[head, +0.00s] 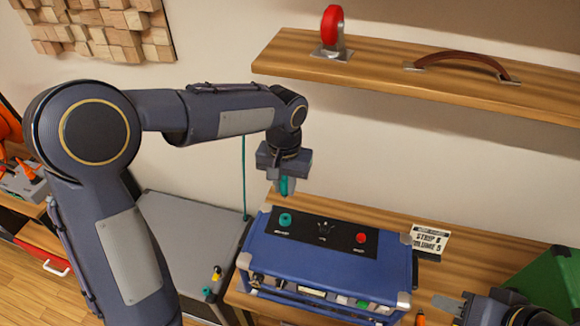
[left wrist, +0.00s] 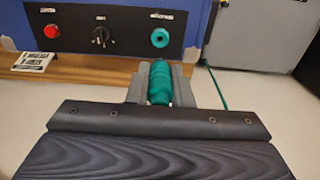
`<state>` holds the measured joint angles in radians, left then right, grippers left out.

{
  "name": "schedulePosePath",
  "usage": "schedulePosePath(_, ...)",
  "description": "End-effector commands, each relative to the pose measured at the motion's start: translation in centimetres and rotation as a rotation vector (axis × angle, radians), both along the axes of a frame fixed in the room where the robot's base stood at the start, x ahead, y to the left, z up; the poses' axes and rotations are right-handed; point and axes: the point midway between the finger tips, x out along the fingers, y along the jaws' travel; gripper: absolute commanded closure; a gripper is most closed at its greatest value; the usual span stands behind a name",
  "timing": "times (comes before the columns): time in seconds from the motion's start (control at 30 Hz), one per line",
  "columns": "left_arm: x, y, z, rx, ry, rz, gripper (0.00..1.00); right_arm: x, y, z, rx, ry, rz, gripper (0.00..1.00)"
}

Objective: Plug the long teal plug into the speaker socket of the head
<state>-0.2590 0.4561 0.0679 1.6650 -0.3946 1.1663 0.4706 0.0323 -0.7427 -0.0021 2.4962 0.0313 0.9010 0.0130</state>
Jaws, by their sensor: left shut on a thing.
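In the left wrist view the plug lies between the fingers, with the teal socket (left wrist: 160,38) ahead. The plug's tip is hard to make out. My right gripper (head: 452,304) is low at the right, its fingers unclear.
A grey cabinet (head: 190,235) stands left of the amp, with a small teal part (head: 208,292) and a yellow-black part (head: 216,273) near its front. A thin teal cable (head: 244,175) hangs behind. A shelf (head: 400,75) overhangs the back.

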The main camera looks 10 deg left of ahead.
Motion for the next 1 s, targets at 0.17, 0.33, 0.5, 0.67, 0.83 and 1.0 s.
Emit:
schedulePosePath(0.17, 0.0, 0.0, -0.6, 0.000, 0.000, 0.000, 1.00, 0.0, 0.0, -0.4, 0.000, 0.000, 0.000, 0.64)
schedulePosePath(0.33, 0.0, 0.0, -1.9, 0.001, 0.002, 0.000, 1.00, 0.0, 0.0, -1.0, 0.000, 0.000, 0.000, 0.64)
schedulePosePath(0.5, 0.0, 0.0, -3.7, 0.001, 0.002, 0.000, 1.00, 0.0, 0.0, -2.2, 0.000, 0.000, 0.000, 0.64)
schedulePosePath(0.67, 0.0, 0.0, -5.3, 0.001, 0.002, 0.000, 1.00, 0.0, 0.0, -3.5, 0.000, 0.001, 0.000, 0.64)
schedulePosePath(0.83, 0.0, 0.0, -7.0, 0.000, 0.001, 0.000, 1.00, 0.0, 0.0, -4.8, 0.000, 0.001, 0.000, 0.64)
schedulePosePath(1.0, 0.0, 0.0, -7.3, -0.001, -0.001, 0.000, 1.00, 0.0, 0.0, -4.9, 0.000, 0.001, 0.000, 0.64)
